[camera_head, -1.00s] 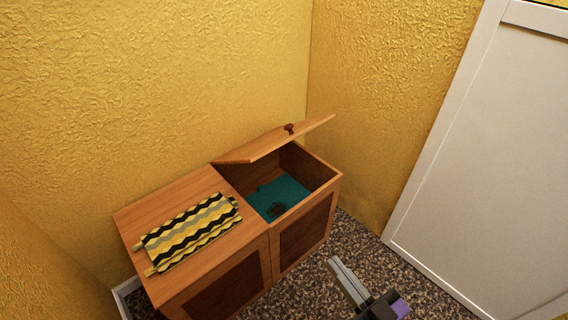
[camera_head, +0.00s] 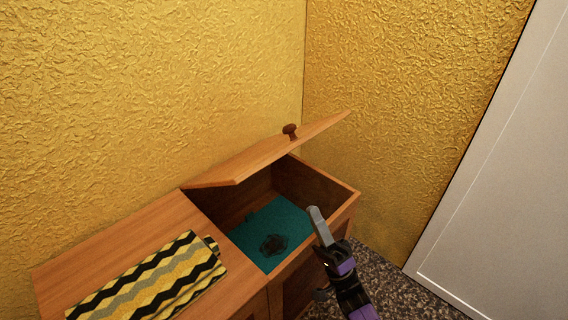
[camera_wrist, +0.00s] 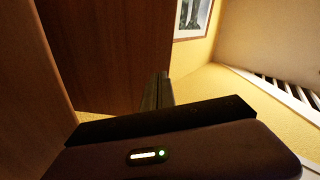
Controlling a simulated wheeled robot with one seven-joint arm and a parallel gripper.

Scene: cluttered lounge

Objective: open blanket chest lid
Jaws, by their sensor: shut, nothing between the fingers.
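The wooden blanket chest (camera_head: 120,240) stands against the yellow wall in the head view. The lid (camera_head: 265,155) over its right compartment is part-way raised, tilted up at the front, with a dark round knob (camera_head: 290,131) on its face. The open compartment shows a teal bottom (camera_head: 272,228) with a dark mark or item on it. My gripper (camera_head: 314,212) is shut and empty, just in front of the opening and below the lid's raised edge. In the wrist view the shut fingers (camera_wrist: 158,92) point up beside a brown wooden surface (camera_wrist: 110,50), probably the lid's underside; contact cannot be told.
A folded zigzag-patterned cloth (camera_head: 150,280) lies on the chest's left top. A white door (camera_head: 500,170) is at the right. Speckled floor (camera_head: 385,285) shows between chest and door. A framed picture (camera_wrist: 193,18) hangs on the wall in the wrist view.

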